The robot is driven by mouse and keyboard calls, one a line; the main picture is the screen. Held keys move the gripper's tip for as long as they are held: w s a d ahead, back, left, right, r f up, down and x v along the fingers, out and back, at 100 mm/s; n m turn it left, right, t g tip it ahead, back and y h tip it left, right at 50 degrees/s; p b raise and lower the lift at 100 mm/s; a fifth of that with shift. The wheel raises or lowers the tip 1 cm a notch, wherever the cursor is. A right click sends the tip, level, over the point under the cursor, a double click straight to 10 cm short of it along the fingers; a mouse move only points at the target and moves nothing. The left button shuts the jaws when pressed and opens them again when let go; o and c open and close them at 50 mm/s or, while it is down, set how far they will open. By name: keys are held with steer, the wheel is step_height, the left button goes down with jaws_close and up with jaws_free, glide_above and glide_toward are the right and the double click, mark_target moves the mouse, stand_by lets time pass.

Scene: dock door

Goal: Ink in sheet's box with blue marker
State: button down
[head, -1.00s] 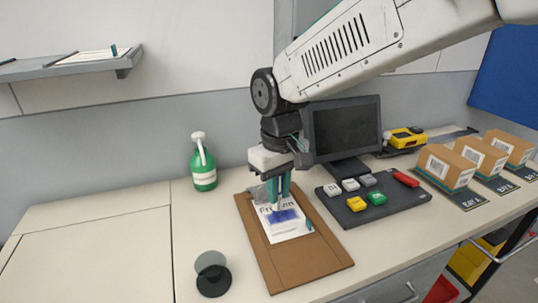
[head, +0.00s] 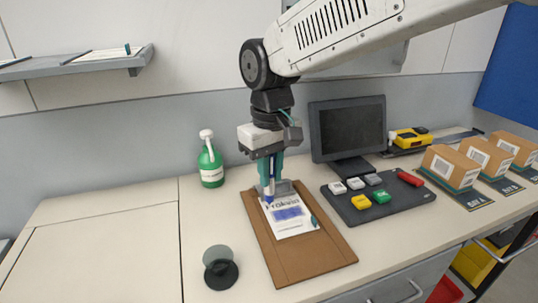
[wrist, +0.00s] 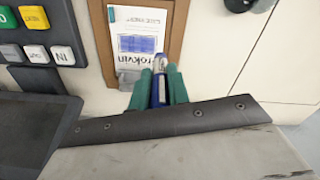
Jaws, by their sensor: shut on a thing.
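My gripper (head: 270,188) is shut on a blue marker (wrist: 158,92), which stands between the teal fingers in the wrist view. The marker's lower end (head: 268,198) is at the top left of the white sheet (head: 294,229), beside its printed heading. I cannot tell whether its tip touches the paper. The sheet lies on a brown clipboard (head: 325,262), under a clip at the top. The sheet's box (head: 288,213) shows blue ink across it; it also shows in the wrist view (wrist: 137,44), with darker blue strokes. The marker is beside the box, not over it.
A small teal item (head: 314,220) lies at the sheet's right edge. A green bottle (head: 210,163) stands behind left, a dark round stand (head: 221,274) at front left. A button panel (head: 385,203) and monitor (head: 347,130) are to the right. The left counter is clear.

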steer(key=shift+r, duration=1.85)
